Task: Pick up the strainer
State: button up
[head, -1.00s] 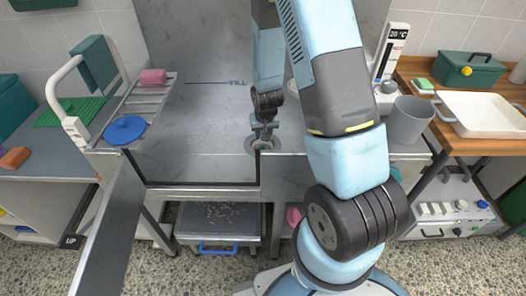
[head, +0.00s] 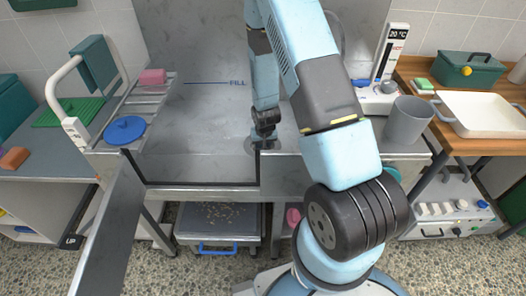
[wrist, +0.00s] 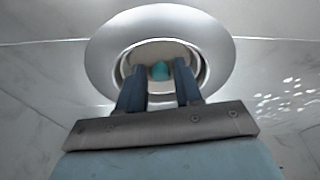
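The strainer shows in the wrist view only as a teal knob (wrist: 160,71) at the centre of a round metal drain (wrist: 103,50); the rest of it is hard to make out. My gripper (wrist: 160,76) points down into the drain opening. Its two dark fingers are apart, one on each side of the knob, with a narrow gap showing beside it. I cannot tell how deep the fingertips reach. In the head view my gripper (head: 264,143) is low at the tub floor, and my wrist hides the strainer and most of the drain.
The grey metal tub (head: 200,145) has free floor left of my arm. A rack with a pink item (head: 153,76) and a blue disc (head: 124,129) stands left. A grey cup (head: 408,121) and a white tray (head: 482,112) stand right.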

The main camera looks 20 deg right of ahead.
jog(key=shift+x, duration=1)
grip_shut()
